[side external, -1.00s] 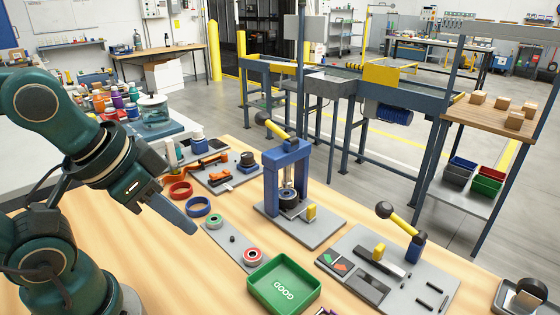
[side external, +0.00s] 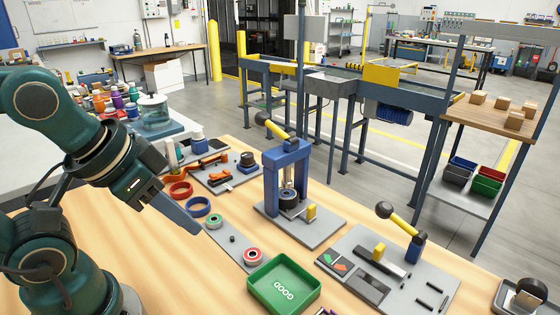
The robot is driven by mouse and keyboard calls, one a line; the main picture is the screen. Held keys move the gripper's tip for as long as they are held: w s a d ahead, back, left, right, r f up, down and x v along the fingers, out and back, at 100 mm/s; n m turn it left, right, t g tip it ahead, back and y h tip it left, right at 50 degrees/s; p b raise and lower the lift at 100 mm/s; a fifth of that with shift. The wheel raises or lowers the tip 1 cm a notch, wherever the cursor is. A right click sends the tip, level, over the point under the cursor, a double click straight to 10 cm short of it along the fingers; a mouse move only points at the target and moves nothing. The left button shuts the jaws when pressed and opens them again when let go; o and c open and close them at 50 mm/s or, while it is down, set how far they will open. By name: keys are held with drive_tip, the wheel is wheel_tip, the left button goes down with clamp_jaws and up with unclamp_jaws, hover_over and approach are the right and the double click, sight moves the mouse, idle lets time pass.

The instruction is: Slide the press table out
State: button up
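The blue press (side external: 288,178) stands upright on a grey base plate on the wooden bench. Its lever has a black knob and a yellow grip, and points up to the left. A dark round piece (side external: 289,198) sits under the ram between the posts. A small yellow block (side external: 311,212) stands at the front right of the press; a separate table under the ram is hard to make out. My gripper (side external: 198,231) is left of the press, above the bench and pointing down to the right. It touches nothing I can see, and its finger gap is hidden.
A green GOOD tray (side external: 283,285) and a grey strip with rings (side external: 240,247) lie in front of the press. A lever fixture (side external: 388,268) with red and green arrows is at right. Blue and red rings lie beyond my gripper.

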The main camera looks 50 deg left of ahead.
drive_tip(key=shift+o, duration=1.1)
drive_tip(key=w+r+t, duration=0.1)
drive_tip(key=w+r, duration=0.4)
drive_tip(key=w, duration=0.2)
drive_tip(key=shift+t, duration=0.3)
drive_tip(key=g, duration=0.3)
hover_over(311, 206)
drive_tip(key=s, duration=0.2)
wheel_tip(311, 206, down, 12)
drive_tip(key=shift+f, duration=0.55)
drive_tip(key=shift+x, duration=2.3)
clamp_jaws()
